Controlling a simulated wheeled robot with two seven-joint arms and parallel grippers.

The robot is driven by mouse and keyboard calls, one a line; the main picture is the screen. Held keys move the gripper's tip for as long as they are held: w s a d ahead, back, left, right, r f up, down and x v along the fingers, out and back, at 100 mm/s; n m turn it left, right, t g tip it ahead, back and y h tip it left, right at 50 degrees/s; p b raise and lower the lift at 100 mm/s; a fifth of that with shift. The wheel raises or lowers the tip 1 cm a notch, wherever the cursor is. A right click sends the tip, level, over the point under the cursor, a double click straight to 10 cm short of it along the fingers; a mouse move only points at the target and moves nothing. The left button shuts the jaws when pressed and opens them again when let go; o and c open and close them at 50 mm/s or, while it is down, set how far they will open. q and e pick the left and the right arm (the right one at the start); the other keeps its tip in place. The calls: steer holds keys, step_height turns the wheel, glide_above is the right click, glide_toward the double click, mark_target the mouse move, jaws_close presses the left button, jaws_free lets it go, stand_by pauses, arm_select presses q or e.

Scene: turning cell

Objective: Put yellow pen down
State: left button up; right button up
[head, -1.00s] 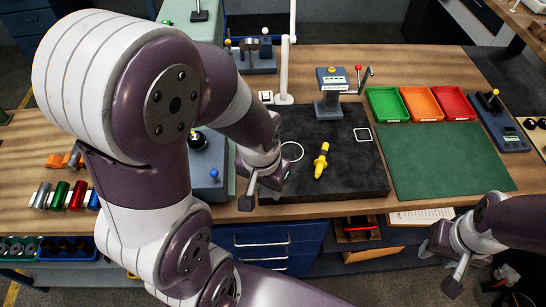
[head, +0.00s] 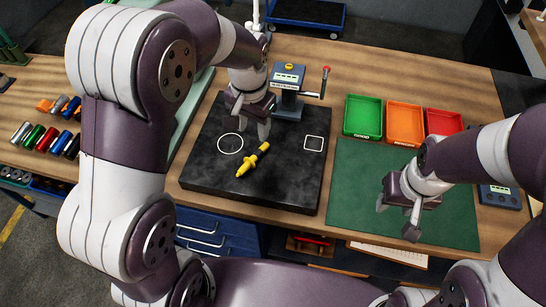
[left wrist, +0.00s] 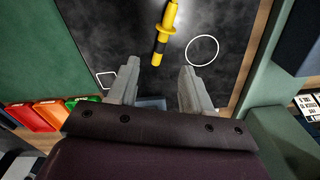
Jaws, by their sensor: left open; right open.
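The yellow pen (head: 253,160), with a dark band, lies on the black slab (head: 290,185) between a white circle outline (head: 230,143) and a white square outline (head: 313,143). It also shows in the left wrist view (left wrist: 171,14), beyond my fingers. My left gripper (head: 252,130) is open and empty over the back part of the slab, apart from the pen. Its two fingers also show in the left wrist view (left wrist: 158,78) with nothing between them. My right gripper (head: 396,216) is open and empty over the green mat (head: 355,200).
Behind the slab stands a grey device (head: 288,85) with a red-knobbed lever. Green (head: 363,115), orange (head: 404,122) and red (head: 443,121) trays stand behind the mat. Several coloured cylinders (head: 35,136) lie at the far left. The front of the slab is clear.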

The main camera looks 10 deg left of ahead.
arm_select(q)
steer(key=w, duration=0.2)
steer(key=m+p, duration=0.1)
steer(key=p, duration=0.1)
glide_above(259, 150)
step_height(259, 150, down, 7)
steer(key=shift+s, duration=0.1)
step_height(259, 150, down, 5)
steer(key=shift+f+p, duration=0.1)
steer(key=shift+p, duration=0.6)
steer(key=shift+f, duration=0.15)
steer(key=shift+d, duration=0.1)
steer(key=shift+c, duration=0.7)
jaws_close()
arm_select(e)
steer(key=r, duration=0.1)
steer(key=a+r, duration=0.1)
steer(key=r, duration=0.1)
steer(key=shift+a+r, duration=0.25)
steer(key=shift+a, duration=0.05)
